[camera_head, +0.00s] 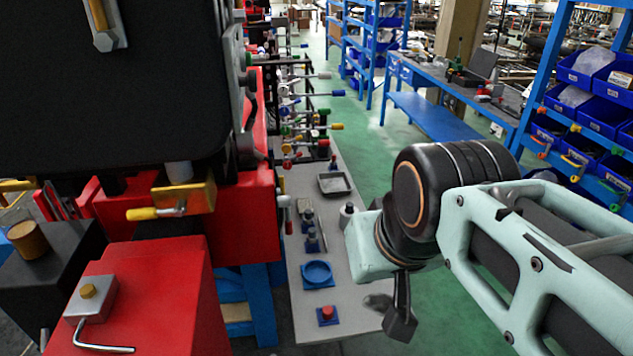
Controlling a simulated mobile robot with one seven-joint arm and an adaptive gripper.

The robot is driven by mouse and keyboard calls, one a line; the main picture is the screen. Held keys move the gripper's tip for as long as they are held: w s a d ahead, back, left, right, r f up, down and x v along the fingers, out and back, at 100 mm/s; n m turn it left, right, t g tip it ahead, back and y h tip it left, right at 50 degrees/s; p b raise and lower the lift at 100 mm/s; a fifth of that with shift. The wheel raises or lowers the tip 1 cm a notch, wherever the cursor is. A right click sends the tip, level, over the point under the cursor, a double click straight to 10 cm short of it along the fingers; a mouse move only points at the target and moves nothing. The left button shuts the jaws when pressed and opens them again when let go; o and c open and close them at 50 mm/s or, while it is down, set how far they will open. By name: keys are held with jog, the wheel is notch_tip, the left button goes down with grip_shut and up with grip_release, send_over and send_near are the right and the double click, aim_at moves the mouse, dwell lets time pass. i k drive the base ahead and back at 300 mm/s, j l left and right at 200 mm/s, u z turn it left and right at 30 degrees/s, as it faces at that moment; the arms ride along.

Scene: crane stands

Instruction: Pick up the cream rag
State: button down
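My arm reaches in from the right, and my dark gripper (401,318) points down over the front right edge of a narrow grey table (346,268). Its fingers show only from the side, so I cannot tell whether they are open. A small grey-beige crumpled thing (377,302) lies on the table just left of the gripper. It may be the cream rag, but it is too small and dull to be sure. No clear gap shows between it and the gripper, and I cannot tell whether they touch.
The table also holds a blue round dish (318,272), a red button on a blue base (327,315), small tools and a dark square tray (334,184). Large red machinery (150,290) blocks the left. A blue workbench (430,112) stands behind; green floor is open between.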

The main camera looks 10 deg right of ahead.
aim_at(302, 204)
jog(key=z, duration=0.25)
jog(key=l+z, duration=0.45)
jog(key=i+l+z, duration=0.35)
jog(key=l, duration=0.35)
jog(key=i+l+z, duration=0.35)
jog(key=i+l, duration=0.2)
jog(key=i+l+u, duration=0.1)
jog(key=i+u, duration=0.2)
jog(key=i, duration=0.15)
jog(key=i+l+u, duration=0.25)
jog(key=i, duration=0.2)
jog(key=i+j+u, duration=0.1)
jog(key=i+u, duration=1.1)
jog(key=u, duration=0.15)
jog(key=i+l+u, duration=0.2)
jog(key=u, duration=0.3)
jog(key=i+l, duration=0.05)
jog(key=i, duration=0.05)
